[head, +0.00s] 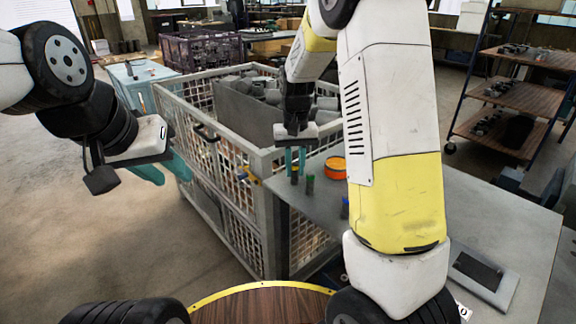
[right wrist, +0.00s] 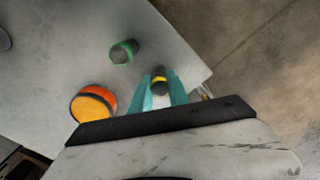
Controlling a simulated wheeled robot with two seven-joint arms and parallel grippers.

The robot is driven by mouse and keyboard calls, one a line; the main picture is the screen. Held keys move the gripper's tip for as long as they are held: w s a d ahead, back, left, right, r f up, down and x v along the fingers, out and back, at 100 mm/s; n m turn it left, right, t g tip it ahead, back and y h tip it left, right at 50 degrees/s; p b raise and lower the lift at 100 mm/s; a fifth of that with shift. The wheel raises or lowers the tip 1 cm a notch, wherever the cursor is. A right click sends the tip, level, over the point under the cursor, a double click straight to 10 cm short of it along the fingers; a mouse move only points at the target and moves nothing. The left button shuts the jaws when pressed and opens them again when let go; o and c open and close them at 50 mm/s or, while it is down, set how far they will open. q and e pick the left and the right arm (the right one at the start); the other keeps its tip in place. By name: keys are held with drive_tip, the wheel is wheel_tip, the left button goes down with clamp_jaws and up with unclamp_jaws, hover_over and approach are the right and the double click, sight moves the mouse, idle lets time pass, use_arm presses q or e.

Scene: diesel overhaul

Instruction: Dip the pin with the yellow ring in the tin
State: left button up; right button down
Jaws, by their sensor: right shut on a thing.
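The pin with the yellow ring (right wrist: 160,82) is dark and sits between the teal fingers of my right gripper (right wrist: 162,92), which is shut on it. In the head view my right gripper (head: 296,161) points down over the near-left part of the grey table. I cannot tell whether the pin's foot touches the table. The tin (head: 335,168), orange with a dark rim, stands just to the right of this gripper; it also shows in the right wrist view (right wrist: 93,104), left of the fingers. My left gripper (head: 162,170) is open and empty, left of the mesh crate.
A green-ringed pin (head: 310,184) stands on the grey table (head: 480,205) near my right gripper. A blue pin (head: 345,208) is partly behind my right arm. A mesh crate (head: 262,215) holding grey parts adjoins the table's left side. A flat grey plate (head: 483,276) lies at the right.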

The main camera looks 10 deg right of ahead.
sight(295, 164)
drive_tip(key=shift+r, duration=0.1)
idle(0.5)
drive_tip(key=shift+r, duration=1.9)
